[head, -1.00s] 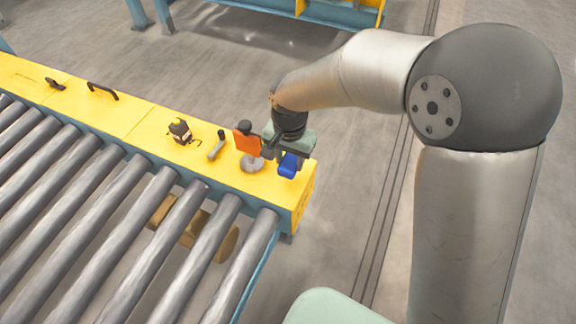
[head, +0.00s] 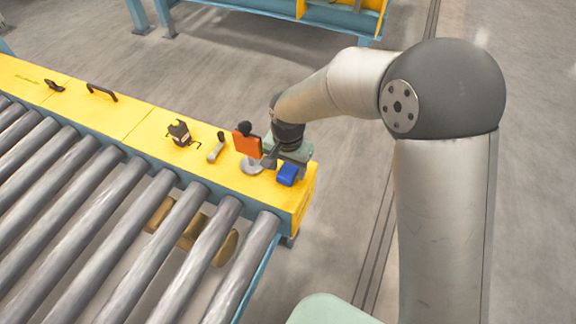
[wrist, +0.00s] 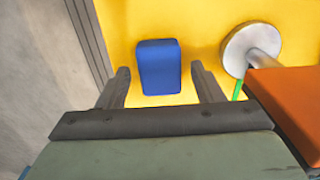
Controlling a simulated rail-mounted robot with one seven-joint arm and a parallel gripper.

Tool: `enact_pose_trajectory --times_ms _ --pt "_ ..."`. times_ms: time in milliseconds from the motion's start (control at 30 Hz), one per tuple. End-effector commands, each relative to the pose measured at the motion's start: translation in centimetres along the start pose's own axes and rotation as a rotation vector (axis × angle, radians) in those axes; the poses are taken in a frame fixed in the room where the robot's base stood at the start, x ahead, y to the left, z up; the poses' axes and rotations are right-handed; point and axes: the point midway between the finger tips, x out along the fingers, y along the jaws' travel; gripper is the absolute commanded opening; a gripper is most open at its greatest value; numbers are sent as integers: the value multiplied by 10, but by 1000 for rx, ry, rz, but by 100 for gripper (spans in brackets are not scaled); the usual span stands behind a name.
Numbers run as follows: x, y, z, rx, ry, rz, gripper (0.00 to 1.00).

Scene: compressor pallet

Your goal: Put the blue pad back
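The blue pad (head: 287,173) lies on the yellow top of the conveyor's side beam (head: 222,178), near its right end. In the wrist view the blue pad (wrist: 158,67) sits between the fingers of my gripper (wrist: 160,75). A strip of yellow shows between the pad and each finger, so my gripper is open and not clamped on it. I cannot tell how far the fingertips are above the surface.
An orange plate (head: 247,144) on a stand with a round grey base (wrist: 248,50) is close to my gripper's right in the wrist view. A grey-handled tool (head: 216,148), a small black-and-yellow device (head: 180,133) and a black handle (head: 102,92) are farther left. Rollers (head: 135,245) run alongside.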

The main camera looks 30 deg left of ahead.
Motion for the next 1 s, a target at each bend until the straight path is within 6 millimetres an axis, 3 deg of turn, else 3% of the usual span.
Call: enact_pose_trajectory --times_ms 367,800,1000 --pt "-8 0 0 0 1 -1 62" --pt "-95 0 -1 1 3 -2 62" --pt "-118 0 0 0 2 -1 62"
